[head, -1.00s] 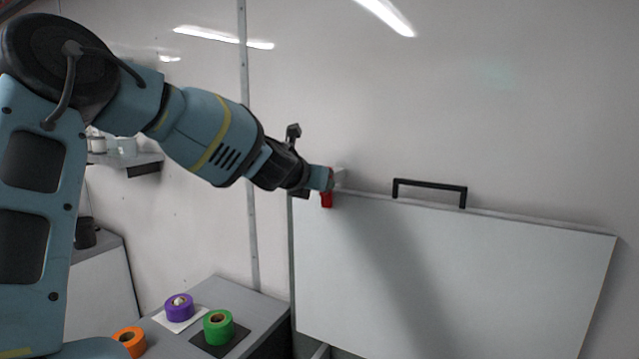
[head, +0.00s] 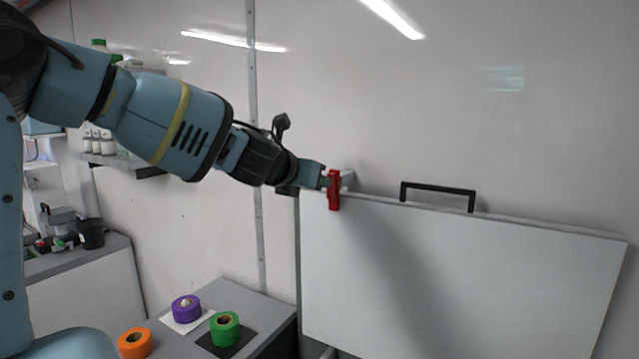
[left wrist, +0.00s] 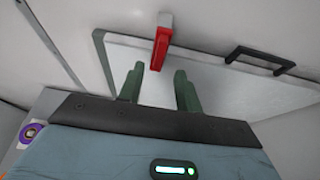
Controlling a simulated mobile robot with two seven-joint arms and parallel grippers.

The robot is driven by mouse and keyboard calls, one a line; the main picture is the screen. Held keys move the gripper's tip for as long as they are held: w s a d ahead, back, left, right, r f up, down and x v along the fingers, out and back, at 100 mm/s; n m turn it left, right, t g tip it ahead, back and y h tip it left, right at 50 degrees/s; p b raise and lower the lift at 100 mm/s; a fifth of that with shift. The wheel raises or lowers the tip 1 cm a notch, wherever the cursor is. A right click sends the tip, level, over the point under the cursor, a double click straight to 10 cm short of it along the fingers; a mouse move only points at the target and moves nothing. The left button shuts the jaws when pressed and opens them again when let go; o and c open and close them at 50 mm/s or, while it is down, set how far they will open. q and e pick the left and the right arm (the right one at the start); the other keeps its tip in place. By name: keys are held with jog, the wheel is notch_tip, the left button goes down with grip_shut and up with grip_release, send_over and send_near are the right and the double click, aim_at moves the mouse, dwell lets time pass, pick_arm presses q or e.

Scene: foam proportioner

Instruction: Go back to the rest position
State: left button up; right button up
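My left gripper (head: 322,182) reaches in from the left to the upper left corner of a large white panel. In the left wrist view its two green fingers (left wrist: 158,85) stand apart with nothing between their tips. A red handle (head: 334,190) sits at that corner on a pale block, just beyond the fingers. In the left wrist view the red handle (left wrist: 160,48) lies ahead of the gap, apart from the fingers. My right gripper is not in either view.
The white panel (head: 450,265) has a black handle (head: 437,190) on its top edge. A grey table (head: 225,295) at lower left bears a purple roll (head: 186,309), a green roll (head: 224,328) and an orange roll (head: 135,343). A shelf with bottles (head: 105,145) is behind my arm.

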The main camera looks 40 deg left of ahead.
pick_arm(q)
jog(key=shift+s+r, duration=0.15)
jog(key=shift+s, duration=0.25)
dwell(0.3)
notch_tip(320, 180, down, 20)
jog(key=a+r+n+g+h, duration=0.1)
jog(key=a+n+g+h, duration=0.15)
jog(key=n, duration=0.25)
jog(key=s+d+f+n+h, duration=0.1)
jog(key=s+d+f+n, duration=0.15)
jog(key=f, duration=0.45)
jog(key=s+d+f+n+h, duration=0.1)
jog(key=s+f+n, duration=0.15)
jog(key=f, duration=0.45)
jog(key=s+d+f+n+h, duration=0.1)
jog(key=s+d+f+n, duration=0.15)
jog(key=f, duration=0.45)
jog(key=s+d+f+n, duration=0.9)
jog(key=s+d+f, duration=0.1)
jog(key=d, duration=0.2)
jog(key=s+d+f+n+g, duration=0.1)
jog(key=s+d+f+n, duration=0.8)
jog(key=s+d+f, duration=0.1)
jog(key=d+f, duration=0.1)
jog(key=d, duration=0.1)
jog(key=shift+d+f+n, duration=0.15)
jog(key=shift+d+n, duration=0.15)
jog(key=shift+n, duration=0.05)
jog(key=shift+y, duration=0.25)
jog(key=shift+w+d, duration=0.1)
